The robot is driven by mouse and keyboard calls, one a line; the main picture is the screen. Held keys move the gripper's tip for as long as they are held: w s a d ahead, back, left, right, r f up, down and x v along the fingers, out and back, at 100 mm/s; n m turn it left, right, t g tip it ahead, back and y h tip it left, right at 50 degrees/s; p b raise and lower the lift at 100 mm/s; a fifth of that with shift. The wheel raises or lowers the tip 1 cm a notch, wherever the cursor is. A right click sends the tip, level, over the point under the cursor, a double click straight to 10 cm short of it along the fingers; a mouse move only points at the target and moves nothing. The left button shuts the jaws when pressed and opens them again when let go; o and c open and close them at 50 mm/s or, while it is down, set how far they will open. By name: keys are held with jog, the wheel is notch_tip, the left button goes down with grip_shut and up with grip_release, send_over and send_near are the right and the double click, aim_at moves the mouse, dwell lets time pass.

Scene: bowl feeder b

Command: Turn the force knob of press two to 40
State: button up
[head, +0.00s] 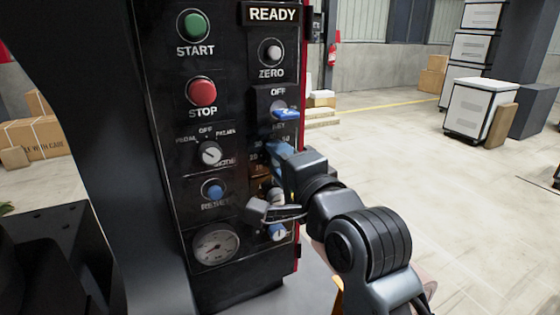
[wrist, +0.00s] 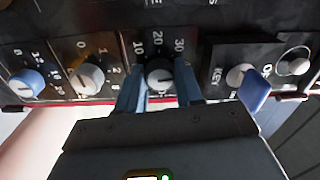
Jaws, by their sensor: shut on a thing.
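The black panel (head: 235,155) with a READY display fills the middle of the head view. The force knob (wrist: 160,74) is round and dark with a pale mark, in the middle of the wrist view. The numbers 10 and 30 show on its scale. Which value the mark meets is too small to tell. My gripper (wrist: 159,88) has its blue fingers on both sides of this knob, shut on it. In the head view my gripper (head: 277,152) hides the knob at the panel's right side. No label naming the press is readable.
A key switch with a blue key (head: 285,113) sits just above my gripper. A white knob (wrist: 88,78) and a blue knob (wrist: 27,82) lie beside it in the wrist view. START (head: 193,26) and STOP (head: 202,91) buttons are left.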

jog(key=shift+m, duration=0.6)
jog(key=o, duration=1)
jog(key=shift+o, duration=0.2)
jog(key=b+v, duration=0.1)
jog(key=v, duration=0.6)
jog(key=shift+s+d+b, duration=0.2)
jog(key=shift+s+b, duration=0.15)
jog(key=shift+s, duration=0.05)
jog(key=shift+s, duration=0.1)
